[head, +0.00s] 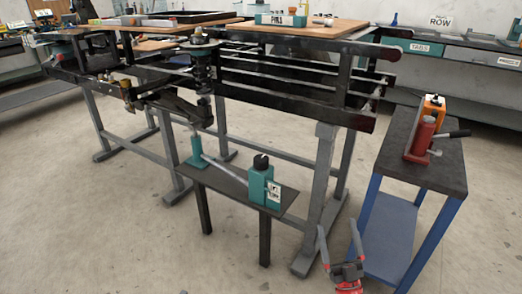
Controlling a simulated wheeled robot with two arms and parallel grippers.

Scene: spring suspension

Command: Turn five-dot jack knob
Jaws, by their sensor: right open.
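A teal jack (256,188) with a round black knob (261,162) on top stands on a low dark bench, below the large black suspension frame. A white label (273,194) with dark marks is on its side; the marks are too small to count. A grey bar runs from it to a second teal upright (198,152) on the left. My right gripper (339,232) is at the bottom, right of the low bench and nearer to me. My left gripper is not in view.
A dark-topped cart (452,174) with blue legs stands on the right, holding a red jack (420,140) and an orange box (433,108). The low bench (222,178) has dark legs. The large frame's grey leg (318,180) stands between bench and cart. Floor in front is clear.

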